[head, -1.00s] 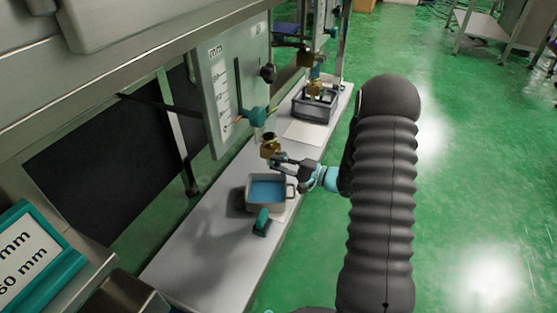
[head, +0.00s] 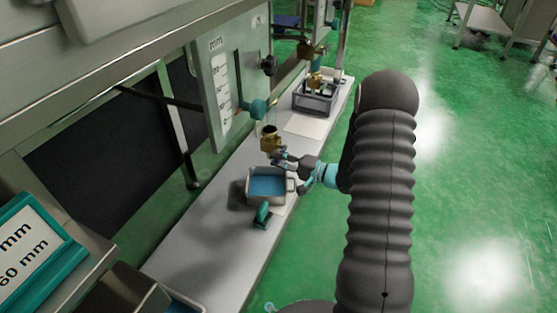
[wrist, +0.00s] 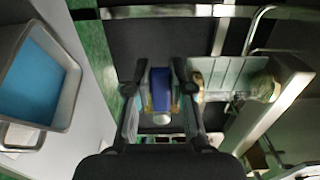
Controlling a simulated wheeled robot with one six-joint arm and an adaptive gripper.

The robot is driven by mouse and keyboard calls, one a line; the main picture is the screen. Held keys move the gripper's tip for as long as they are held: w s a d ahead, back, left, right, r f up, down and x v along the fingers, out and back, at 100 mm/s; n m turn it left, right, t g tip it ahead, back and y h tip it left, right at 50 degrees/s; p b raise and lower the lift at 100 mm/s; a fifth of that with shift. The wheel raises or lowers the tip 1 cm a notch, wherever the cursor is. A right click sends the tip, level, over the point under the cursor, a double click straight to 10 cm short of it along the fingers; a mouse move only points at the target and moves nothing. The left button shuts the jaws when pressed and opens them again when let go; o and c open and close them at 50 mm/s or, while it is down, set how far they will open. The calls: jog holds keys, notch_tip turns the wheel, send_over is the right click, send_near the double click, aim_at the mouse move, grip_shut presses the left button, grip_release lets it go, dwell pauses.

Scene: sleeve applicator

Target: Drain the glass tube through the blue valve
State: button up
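A brass valve body (head: 269,140) hangs below a teal fitting (head: 262,108) at the lower edge of the scale board. The glass tube is hard to make out in the head view. My gripper (head: 279,162) is just below and beside the brass body, above a tray of blue liquid (head: 266,186). In the wrist view, a blue handle (wrist: 160,88) lies between the two fingers of my gripper (wrist: 161,85). I cannot tell whether both fingers press on it. The tray also shows in the wrist view (wrist: 68,118), at the left.
A teal object (head: 263,215) lies on the bench in front of the tray. A white sheet (head: 306,125) lies behind it, before a second grey tray (head: 314,104) under another brass fitting. The scale board (head: 222,90) stands to the left. Green floor is open on the right.

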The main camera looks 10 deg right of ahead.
jog(key=o, duration=0.4)
jog(key=shift+c, duration=0.2)
jog(key=v, duration=1.2)
